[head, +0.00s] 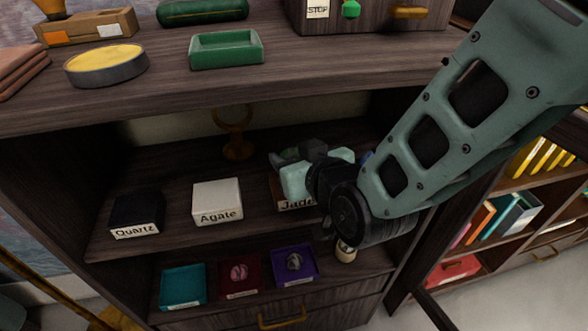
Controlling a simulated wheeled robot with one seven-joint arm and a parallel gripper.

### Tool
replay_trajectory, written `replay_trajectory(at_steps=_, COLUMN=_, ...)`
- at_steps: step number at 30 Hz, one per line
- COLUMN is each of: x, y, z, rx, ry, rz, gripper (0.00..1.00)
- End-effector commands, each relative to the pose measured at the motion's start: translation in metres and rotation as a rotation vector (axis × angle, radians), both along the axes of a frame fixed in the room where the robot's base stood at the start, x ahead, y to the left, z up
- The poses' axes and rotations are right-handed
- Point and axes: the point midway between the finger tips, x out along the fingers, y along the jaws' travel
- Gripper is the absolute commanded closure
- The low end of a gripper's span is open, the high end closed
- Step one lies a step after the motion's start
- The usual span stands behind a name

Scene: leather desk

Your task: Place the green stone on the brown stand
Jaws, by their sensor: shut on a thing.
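The brown stand (279,188) is on the middle shelf, right of the white stand, with a label that reads Jade, partly covered. My gripper (316,170) is at this stand, just over it, with its pale green parts showing on both sides of the dark wrist. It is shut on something. I cannot clearly make out the green stone, as the gripper and wrist block the view there. Whether what is held touches the stand cannot be told.
A black Quartz stand (137,214) and a white Agate stand (217,202) share the shelf. Below are an empty teal tray (183,285), a red tray (238,279) with a pink stone and a purple tray (294,266) with a grey stone. The desktop edge overhangs the shelf.

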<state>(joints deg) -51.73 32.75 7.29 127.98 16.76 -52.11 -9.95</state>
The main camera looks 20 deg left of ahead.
Motion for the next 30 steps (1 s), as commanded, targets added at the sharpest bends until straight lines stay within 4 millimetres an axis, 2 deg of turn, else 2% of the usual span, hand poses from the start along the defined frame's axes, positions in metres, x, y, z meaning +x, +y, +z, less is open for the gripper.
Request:
replay_trajectory(at_steps=6, x=0.0, y=0.0, z=-0.031, rx=-0.002, ry=0.002, rz=0.0, gripper=0.81)
replay_trajectory(at_steps=18, x=0.0, y=0.0, z=-0.037, rx=0.001, ry=-0.001, rz=0.0, gripper=0.81)
replay_trajectory(at_steps=19, x=0.0, y=0.0, z=-0.036, rx=0.0, ry=0.0, rz=0.0, gripper=0.5)
replay_trajectory(at_steps=21, x=0.0, y=0.0, z=-0.035, rx=0.0, ry=0.0, rz=0.0, gripper=0.34)
replay_trajectory(at_steps=30, x=0.0, y=0.0, z=-0.033, rx=0.0, ry=0.0, rz=0.0, gripper=0.34)
